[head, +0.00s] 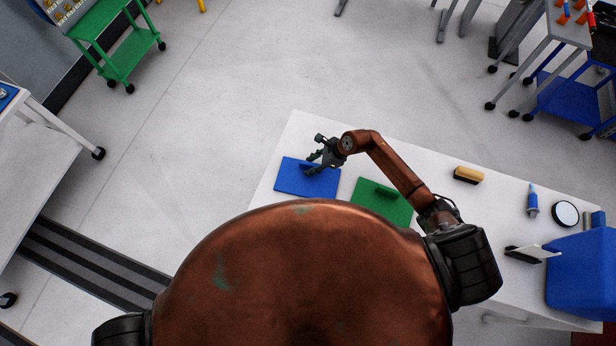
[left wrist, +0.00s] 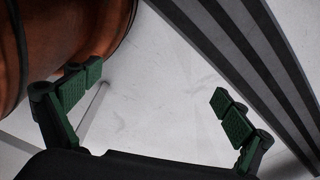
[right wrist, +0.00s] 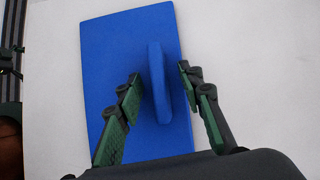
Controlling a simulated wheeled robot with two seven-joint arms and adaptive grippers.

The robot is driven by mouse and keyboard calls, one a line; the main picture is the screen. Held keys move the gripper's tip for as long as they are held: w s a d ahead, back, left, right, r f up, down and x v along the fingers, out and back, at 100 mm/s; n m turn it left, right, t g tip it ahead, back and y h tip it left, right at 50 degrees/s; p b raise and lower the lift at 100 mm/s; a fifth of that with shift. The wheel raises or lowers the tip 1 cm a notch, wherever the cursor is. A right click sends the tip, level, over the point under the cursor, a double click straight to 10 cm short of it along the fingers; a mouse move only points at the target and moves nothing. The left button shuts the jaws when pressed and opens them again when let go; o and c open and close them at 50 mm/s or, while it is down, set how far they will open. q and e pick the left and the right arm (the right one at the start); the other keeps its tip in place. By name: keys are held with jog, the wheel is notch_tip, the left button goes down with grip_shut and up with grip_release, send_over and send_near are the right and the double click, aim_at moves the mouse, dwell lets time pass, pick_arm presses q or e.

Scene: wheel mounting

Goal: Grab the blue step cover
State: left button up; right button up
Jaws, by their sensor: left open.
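The blue step cover (head: 294,182) is a flat blue plate lying on the white table, with an upright ridge-like handle on top. In the right wrist view the blue step cover (right wrist: 115,60) fills the middle, and its handle stands between my right fingers. My right gripper (head: 314,164) is over the cover. In the right wrist view my right gripper (right wrist: 160,85) is open, one finger on each side of the handle, with a gap visible at least on the right. My left gripper (left wrist: 155,85) is open and empty above the floor, away from the table.
A green plate with a handle (head: 383,203) lies right of the blue cover on the white table (head: 450,200). Further right are a brush (head: 468,174), a blue bottle (head: 533,200), a round white-faced item (head: 566,213) and a blue bin (head: 582,275).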

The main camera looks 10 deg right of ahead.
jog(key=c, duration=0.7)
grip_shut()
pick_arm(q)
jog(key=shift+s+a+f, duration=0.1)
jog(key=shift+s, duration=0.95)
jog(key=shift+w, duration=0.35)
pick_arm(e)
jog(key=shift+r, duration=0.1)
